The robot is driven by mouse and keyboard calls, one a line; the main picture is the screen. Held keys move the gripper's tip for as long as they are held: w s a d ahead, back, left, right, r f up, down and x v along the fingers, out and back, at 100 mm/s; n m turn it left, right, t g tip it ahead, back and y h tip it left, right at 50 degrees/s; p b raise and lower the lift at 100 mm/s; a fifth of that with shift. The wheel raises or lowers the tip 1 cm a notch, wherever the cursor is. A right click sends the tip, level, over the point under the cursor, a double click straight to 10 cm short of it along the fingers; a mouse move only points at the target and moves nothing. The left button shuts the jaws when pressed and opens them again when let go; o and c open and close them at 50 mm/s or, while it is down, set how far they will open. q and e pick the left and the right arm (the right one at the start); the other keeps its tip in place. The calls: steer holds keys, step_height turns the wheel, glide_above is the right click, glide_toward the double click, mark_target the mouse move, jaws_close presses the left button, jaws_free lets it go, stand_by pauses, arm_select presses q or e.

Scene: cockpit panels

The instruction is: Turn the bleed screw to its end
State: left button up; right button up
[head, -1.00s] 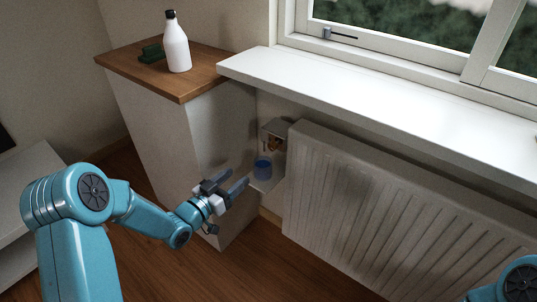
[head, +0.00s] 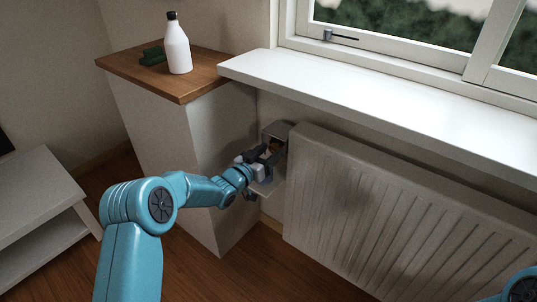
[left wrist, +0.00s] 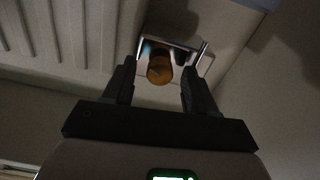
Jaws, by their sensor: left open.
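The bleed screw (left wrist: 159,72) shows in the left wrist view as a round, brass-orange knob in front of a small bright recess. It sits between the two dark fingers of my left gripper (head: 265,157), with a gap on each side. In the head view the gripper is open at the small housing (head: 277,131) by the radiator's left end. Its fingers and wrist hide most of the screw there. I cannot tell how far the screw is turned. My right gripper is out of view.
The white radiator (head: 390,215) stands right of the housing, under the window sill (head: 370,105). A cabinet (head: 165,125) with a wooden top stands close on the left and carries a white bottle (head: 177,48). A low white shelf (head: 35,195) is at far left.

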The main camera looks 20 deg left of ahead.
arm_select(q)
jaws_close()
steer(key=c, duration=1.1)
jaws_free()
steer(key=b, duration=0.1)
steer(key=m+b, duration=0.1)
steer(key=shift+f+m+b, duration=0.3)
steer(key=shift+b, duration=0.1)
steer(key=shift+o, duration=0.2)
steer(key=shift+r, duration=0.15)
steer(key=shift+r+m, duration=0.15)
steer(key=shift+m, duration=0.15)
steer(key=o, duration=1.1)
steer(key=shift+c, duration=0.2)
